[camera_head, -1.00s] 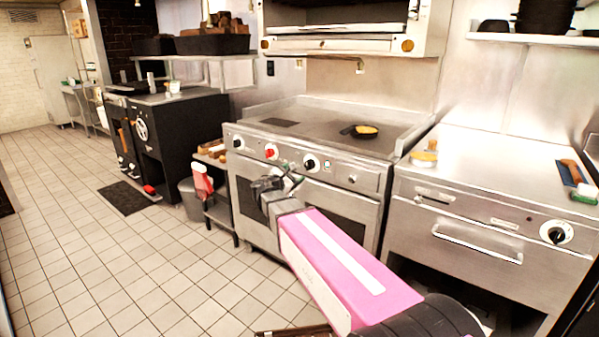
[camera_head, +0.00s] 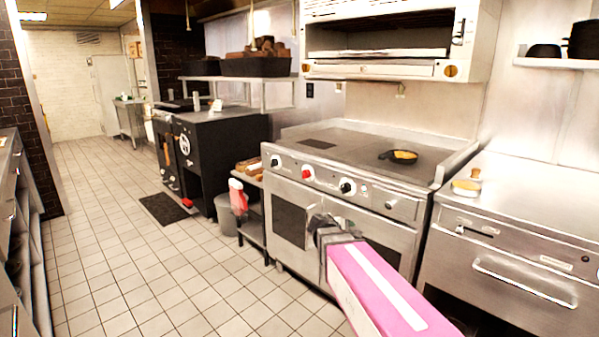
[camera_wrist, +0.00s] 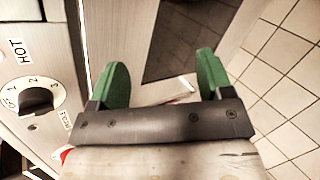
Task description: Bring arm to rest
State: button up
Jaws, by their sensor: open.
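My gripper (camera_wrist: 160,84) is open and empty in the wrist view, with its two green fingers apart. Between them show the stove's steel front and a dark oven panel. In the head view my gripper (camera_head: 318,222) ends the pink arm link, in front of the stove (camera_head: 342,195). From that view the fingertips are hard to make out. A stove knob marked HOT (camera_wrist: 38,97) is left of the fingers in the wrist view.
A small black pan (camera_head: 399,157) with yellow food sits on the stove top. A steel counter (camera_head: 505,225) stands at the right. A black oven unit (camera_head: 215,150), a grey bin (camera_head: 228,213) and a dark mat (camera_head: 165,209) are at left. The tiled floor (camera_head: 110,250) is largely clear.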

jog(key=s+f+m+g+y, duration=0.6)
jog(key=s+f+m+y, duration=0.4)
jog(key=s, duration=0.6)
jog(key=shift+s+a+f+m, duration=0.3)
jog(key=shift+f+m, duration=0.85)
jog(key=shift+m, duration=0.35)
